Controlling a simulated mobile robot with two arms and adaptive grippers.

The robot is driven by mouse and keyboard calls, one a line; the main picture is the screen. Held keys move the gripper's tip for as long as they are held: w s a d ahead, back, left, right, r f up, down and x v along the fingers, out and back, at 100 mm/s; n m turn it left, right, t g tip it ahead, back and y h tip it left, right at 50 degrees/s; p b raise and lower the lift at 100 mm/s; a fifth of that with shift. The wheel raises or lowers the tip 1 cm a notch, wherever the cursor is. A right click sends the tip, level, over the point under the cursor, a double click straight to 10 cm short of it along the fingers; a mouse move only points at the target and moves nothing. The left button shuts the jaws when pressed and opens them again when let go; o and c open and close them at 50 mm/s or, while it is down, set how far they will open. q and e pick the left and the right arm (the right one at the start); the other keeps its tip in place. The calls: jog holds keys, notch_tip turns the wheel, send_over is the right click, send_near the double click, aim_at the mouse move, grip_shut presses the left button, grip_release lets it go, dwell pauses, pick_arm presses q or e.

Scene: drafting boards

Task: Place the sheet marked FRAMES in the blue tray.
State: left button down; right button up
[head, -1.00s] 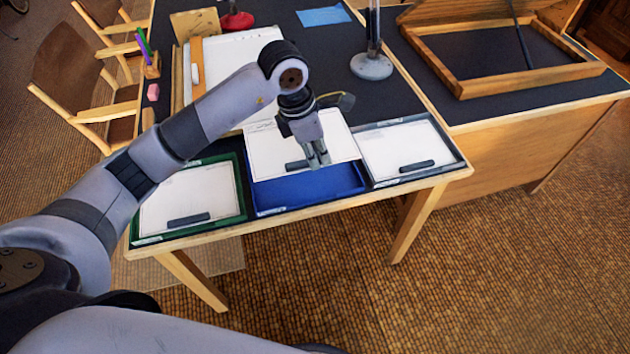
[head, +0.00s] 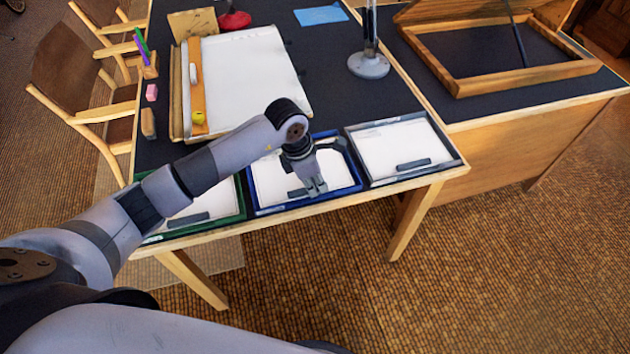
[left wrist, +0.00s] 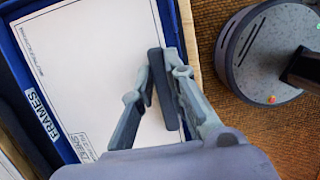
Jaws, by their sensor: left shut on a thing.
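The white sheet (head: 273,175) lies within the rim of the blue tray (head: 252,193), at the middle of the table's front edge. The sheet (left wrist: 95,60) also shows in the left wrist view, with a dark grip bar (left wrist: 164,90) near one edge and a small title block too small to read surely. The blue tray (left wrist: 20,75) carries a FRAMES label there. My left gripper (head: 316,190) is low over the tray. Its fingers (left wrist: 162,78) are shut on the grip bar. The arm hides part of the sheet and tray. My right gripper is out of view.
A green tray (head: 240,205) on the left and a grey tray (head: 455,164) on the right flank the blue one, each with a sheet inside. Behind are a large drawing board (head: 255,70), a lamp base (head: 370,65) and an open wooden case (head: 460,85).

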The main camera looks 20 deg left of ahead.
pick_arm(q)
jog(key=shift+f, duration=0.2)
jog(key=c, duration=1.6)
grip_release()
jog(key=shift+r, duration=0.1)
jog(key=shift+r, duration=0.1)
jog(key=v, duration=1.2)
jog(key=shift+b, duration=0.35)
